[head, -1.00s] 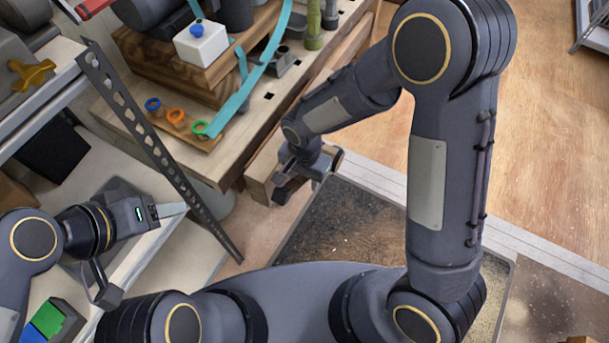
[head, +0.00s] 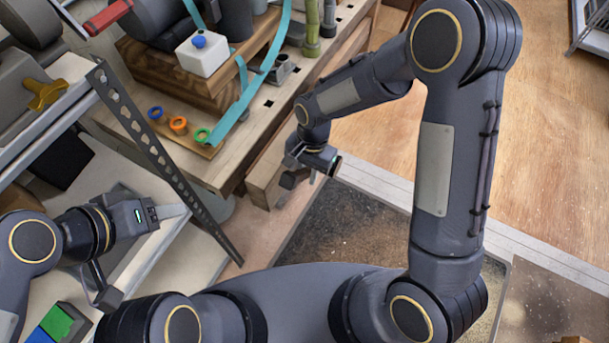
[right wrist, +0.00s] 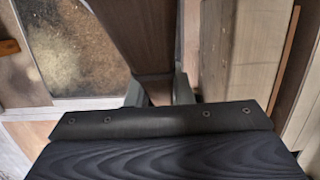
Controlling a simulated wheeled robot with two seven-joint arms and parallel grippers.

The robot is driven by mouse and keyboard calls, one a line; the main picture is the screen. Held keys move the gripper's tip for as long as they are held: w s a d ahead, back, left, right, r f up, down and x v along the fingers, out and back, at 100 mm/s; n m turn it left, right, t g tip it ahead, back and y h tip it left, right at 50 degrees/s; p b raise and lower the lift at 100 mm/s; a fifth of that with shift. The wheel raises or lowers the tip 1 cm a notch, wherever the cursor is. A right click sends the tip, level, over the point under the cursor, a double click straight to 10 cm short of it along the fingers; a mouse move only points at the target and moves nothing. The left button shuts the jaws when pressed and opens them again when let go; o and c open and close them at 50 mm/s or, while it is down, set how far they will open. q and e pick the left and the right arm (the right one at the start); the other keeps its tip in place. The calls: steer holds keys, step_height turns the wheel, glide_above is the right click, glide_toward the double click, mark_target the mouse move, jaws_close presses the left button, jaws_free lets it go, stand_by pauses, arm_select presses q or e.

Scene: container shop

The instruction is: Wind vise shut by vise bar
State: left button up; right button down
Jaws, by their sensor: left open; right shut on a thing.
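The vise's wooden jaw (head: 264,182) is a pale beam along the front edge of the workbench. In the head view the bar is mostly hidden by the gripper. How far the vise is open cannot be told. My left gripper (head: 168,212) is open and empty, low at the left by the grey shelf, away from the vise.
The workbench (head: 232,165) holds a wooden block with a white box (head: 203,54), coloured rings (head: 178,124) and a teal strap (head: 240,100). A perforated metal upright (head: 165,165) stands between my arms.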

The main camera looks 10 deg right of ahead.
steer(key=w+d+r+g+y+p, duration=0.1)
steer(key=w+r, duration=0.1)
steer(key=w+d+r+g+y+p, duration=0.1)
steer(key=w+d+g+p, duration=0.1)
steer(key=shift+w+d+r+y, duration=0.15)
steer(key=shift+w+r+y, duration=0.15)
steer(key=shift+r, duration=0.1)
steer(key=shift+w+d+r+g+y, duration=0.3)
steer(key=shift+w+d+g, duration=0.2)
steer(key=shift+w+g, duration=0.15)
steer(key=shift+f, duration=0.1)
steer(key=c, duration=1.3)
jaws_free()
steer(key=shift+s+d, duration=0.1)
steer(key=v, duration=0.8)
steer(key=shift+b, duration=0.3)
